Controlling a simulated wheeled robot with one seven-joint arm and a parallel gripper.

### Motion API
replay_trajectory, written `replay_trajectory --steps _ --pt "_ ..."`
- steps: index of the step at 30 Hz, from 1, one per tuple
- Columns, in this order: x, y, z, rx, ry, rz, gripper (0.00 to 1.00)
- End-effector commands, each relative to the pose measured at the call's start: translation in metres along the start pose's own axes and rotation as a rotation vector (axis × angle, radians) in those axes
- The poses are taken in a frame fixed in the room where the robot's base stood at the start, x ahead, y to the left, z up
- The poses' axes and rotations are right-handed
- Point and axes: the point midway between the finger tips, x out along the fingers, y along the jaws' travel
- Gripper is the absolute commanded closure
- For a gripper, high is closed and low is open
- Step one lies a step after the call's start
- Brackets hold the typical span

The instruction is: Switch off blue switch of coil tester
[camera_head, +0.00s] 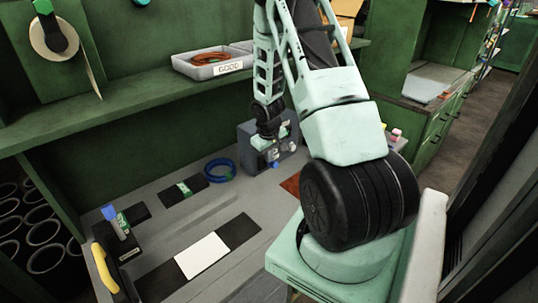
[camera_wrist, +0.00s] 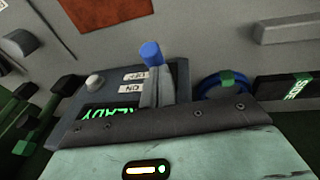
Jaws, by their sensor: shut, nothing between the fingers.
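The coil tester (camera_head: 250,133) is a grey box at the back of the bench. In the wrist view its dark panel (camera_wrist: 75,97) has a pale knob, small ON/OFF labels and a green lit READY display, partly covered by my gripper. The blue switch (camera_wrist: 151,53) has a blue cap and stands just beyond my fingertips. I cannot tell whether they touch it, nor which way its lever is set. My gripper (camera_wrist: 158,72) is shut and empty, in front of the tester. In the head view, my gripper (camera_head: 270,136) hides part of the tester's face.
A blue coil (camera_head: 220,168) with green tape lies left of the tester. Dark pads, a white sheet (camera_head: 201,255), a small blue-handled device (camera_head: 112,222) and a yellow-handled tool (camera_head: 105,268) lie on the bench. A shelf with a GOOD tray (camera_head: 213,70) is above.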

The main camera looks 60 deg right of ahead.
Motion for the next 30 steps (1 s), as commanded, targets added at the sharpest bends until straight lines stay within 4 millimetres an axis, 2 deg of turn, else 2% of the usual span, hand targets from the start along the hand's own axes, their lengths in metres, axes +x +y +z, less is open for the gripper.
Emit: replay_trajectory --steps 30 --pt "0.0097 -0.0029 0.0061 0.025 0.155 0.000 1.00"
